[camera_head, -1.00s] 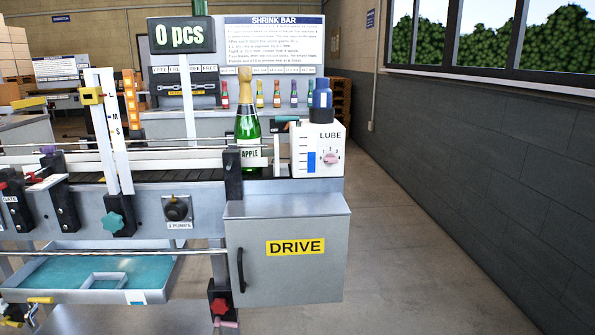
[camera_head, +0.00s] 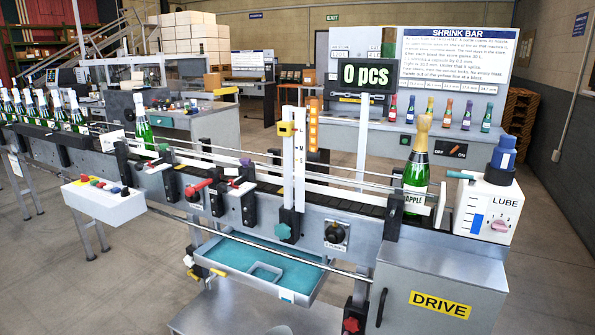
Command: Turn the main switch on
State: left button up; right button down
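No switch in view carries a readable "main switch" label. A black rotary knob (camera_head: 334,233) on a pale plate sits on the conveyor's front side; its label is too small to read. A control box (camera_head: 104,200) with several coloured buttons stands at the left of the conveyor. Neither of my grippers is in view.
The conveyor (camera_head: 345,208) crosses the view, with a gold-topped bottle (camera_head: 416,170) at its right end and several bottles far left. A grey DRIVE cabinet (camera_head: 440,285) and LUBE unit (camera_head: 487,208) are at the right. Floor (camera_head: 90,285) is free at front left.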

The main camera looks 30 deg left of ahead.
aim_at(84, 177)
jog(key=u, duration=2.15)
jog(key=i+j+u, duration=0.3)
jog(key=i, duration=0.2)
jog(key=i+j+u, duration=0.15)
jog(key=i+u, duration=0.15)
jog(key=i, duration=0.2)
jog(key=i+j, duration=0.15)
jog(key=i, duration=0.65)
jog(key=i+j+u, duration=0.15)
jog(key=i, duration=0.65)
jog(key=i+j+z, duration=0.1)
jog(key=i+z, duration=0.15)
jog(key=z, duration=0.2)
jog(key=i+j+z, duration=0.15)
jog(key=i+z, duration=0.15)
jog(key=z, duration=0.15)
jog(key=i+j+z, duration=0.2)
jog(key=z, duration=0.25)
jog(key=i+j+z, duration=0.15)
jog(key=j+z, duration=0.3)
jog(key=l, duration=0.1)
